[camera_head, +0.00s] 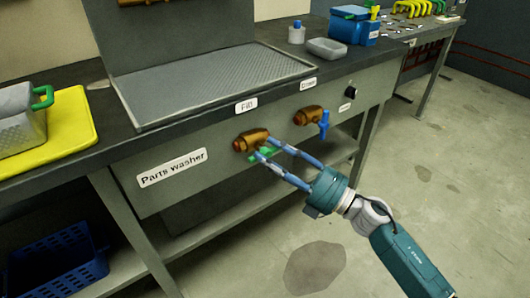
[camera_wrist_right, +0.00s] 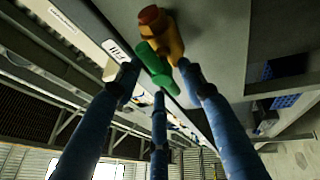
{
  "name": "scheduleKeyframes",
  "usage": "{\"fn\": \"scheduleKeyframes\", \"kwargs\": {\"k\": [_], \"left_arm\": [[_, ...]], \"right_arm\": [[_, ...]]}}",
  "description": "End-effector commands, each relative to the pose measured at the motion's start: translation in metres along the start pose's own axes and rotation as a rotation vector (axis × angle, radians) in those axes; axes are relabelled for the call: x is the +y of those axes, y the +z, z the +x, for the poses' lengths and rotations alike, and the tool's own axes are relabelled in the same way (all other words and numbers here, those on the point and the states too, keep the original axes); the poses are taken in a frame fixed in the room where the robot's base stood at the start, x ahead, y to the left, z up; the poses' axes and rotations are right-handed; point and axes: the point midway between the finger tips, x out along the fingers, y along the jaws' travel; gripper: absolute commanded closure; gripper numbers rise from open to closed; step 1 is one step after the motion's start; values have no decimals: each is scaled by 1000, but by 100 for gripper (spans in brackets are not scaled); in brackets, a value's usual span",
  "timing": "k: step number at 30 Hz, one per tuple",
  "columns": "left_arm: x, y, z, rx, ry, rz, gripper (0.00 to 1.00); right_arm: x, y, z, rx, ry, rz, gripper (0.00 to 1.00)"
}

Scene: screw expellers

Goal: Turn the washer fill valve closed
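The fill valve (camera_head: 252,140) is a brass body on the grey front of the parts washer, under the "Fill" label (camera_head: 246,105). Its green handle (camera_head: 262,155) is partly hidden by my right gripper's fingers. In the right wrist view the brass valve (camera_wrist_right: 172,40) and green handle (camera_wrist_right: 157,67) show near the fingertips. My right gripper (camera_head: 268,151) has its blue fingers spread around the handle, with visible gaps beside it. In the right wrist view the fingertips (camera_wrist_right: 157,72) stand apart; touch with the handle is unclear. My left gripper is not in view.
A second brass valve (camera_head: 308,115) with a blue handle sits to the right, near a black knob (camera_head: 350,91). The washer's grey mesh tray (camera_head: 215,85) is above. A yellow tray (camera_head: 75,135) lies left and a blue crate (camera_head: 55,262) below. Open floor lies at right.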

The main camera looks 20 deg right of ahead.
Motion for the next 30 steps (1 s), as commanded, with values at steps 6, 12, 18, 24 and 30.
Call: {"fn": "scheduleKeyframes", "kwargs": {"k": [6,12,18,24,30], "left_arm": [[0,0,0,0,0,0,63],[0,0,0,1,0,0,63],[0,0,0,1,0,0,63],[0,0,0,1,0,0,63],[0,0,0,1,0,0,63]], "right_arm": [[0,0,16,-1,0,2,60],[-1,0,17,-1,-1,2,60],[-1,0,17,-1,-1,2,86],[-1,0,17,-2,-1,2,100],[-1,0,17,-9,7,24,100]]}}
